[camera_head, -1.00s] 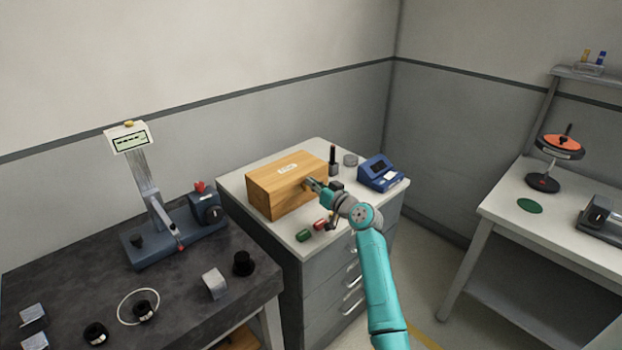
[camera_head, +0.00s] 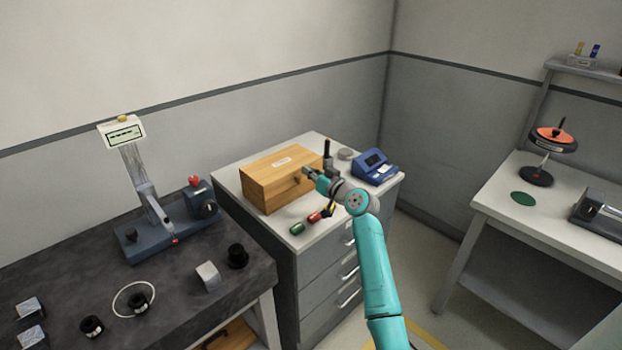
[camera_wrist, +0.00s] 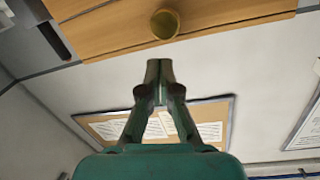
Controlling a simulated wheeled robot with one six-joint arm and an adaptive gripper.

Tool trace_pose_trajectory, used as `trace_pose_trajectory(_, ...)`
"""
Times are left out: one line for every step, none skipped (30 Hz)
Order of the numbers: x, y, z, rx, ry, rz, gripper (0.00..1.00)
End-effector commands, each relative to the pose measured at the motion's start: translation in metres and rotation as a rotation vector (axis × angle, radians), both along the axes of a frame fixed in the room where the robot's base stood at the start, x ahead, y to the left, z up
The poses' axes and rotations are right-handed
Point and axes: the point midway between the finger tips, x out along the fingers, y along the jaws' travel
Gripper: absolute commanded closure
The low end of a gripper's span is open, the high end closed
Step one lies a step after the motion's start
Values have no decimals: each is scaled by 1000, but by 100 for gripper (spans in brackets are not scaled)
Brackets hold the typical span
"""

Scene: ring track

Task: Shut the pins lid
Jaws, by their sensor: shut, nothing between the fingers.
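A wooden box (camera_head: 268,192) stands on the white-topped drawer cabinet, with a pale label on its lid (camera_head: 262,166). The lid looks down on the box in the head view; I cannot tell if a thin gap is left. A round brass knob (camera_head: 298,180) is on the box front; it also shows in the wrist view (camera_wrist: 165,24) near the top edge. My gripper (camera_head: 308,172) is beside the front right part of the box. In the wrist view my gripper (camera_wrist: 160,66) is shut and empty, its tips just apart from the knob in the picture.
A green cylinder (camera_head: 297,228) and a red one (camera_head: 314,217) lie before the box. A dark upright post (camera_head: 328,152), a grey disc (camera_head: 345,154) and a blue device (camera_head: 374,167) stand right of it. A dark bench (camera_head: 80,285) is at left.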

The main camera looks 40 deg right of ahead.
Motion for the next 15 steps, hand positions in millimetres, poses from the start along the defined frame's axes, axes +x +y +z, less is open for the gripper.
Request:
trace_pose_trajectory(4, 0, 11, -3, -6, 1, 100)
trace_pose_trajectory(5, 0, 15, -3, -8, 0, 100)
trace_pose_trajectory(2, 0, 14, -2, -7, -1, 100)
trace_pose_trajectory(-4, 0, 11, -1, -6, -1, 100)
trace_pose_trajectory(-8, 0, 10, 0, -7, -2, 100)
trace_pose_trajectory(-14, 1, 8, 0, -8, -1, 100)
trace_pose_trajectory(-18, 1, 7, 0, -8, -1, 100)
trace_pose_trajectory(-22, 1, 6, -2, -9, -1, 100)
trace_pose_trajectory(-29, 1, 4, -2, -9, -1, 100)
trace_pose_trajectory(-33, 1, 3, -3, -10, -2, 100)
trace_pose_trajectory(-38, 1, 1, -3, -11, -3, 100)
trace_pose_trajectory(-45, 2, -1, -3, -11, -3, 100)
trace_pose_trajectory(-50, 2, -2, -3, -12, -3, 100)
trace_pose_trajectory(-55, 2, -4, -3, -12, -2, 100)
trace_pose_trajectory(-61, 3, -6, -2, -11, -2, 100)
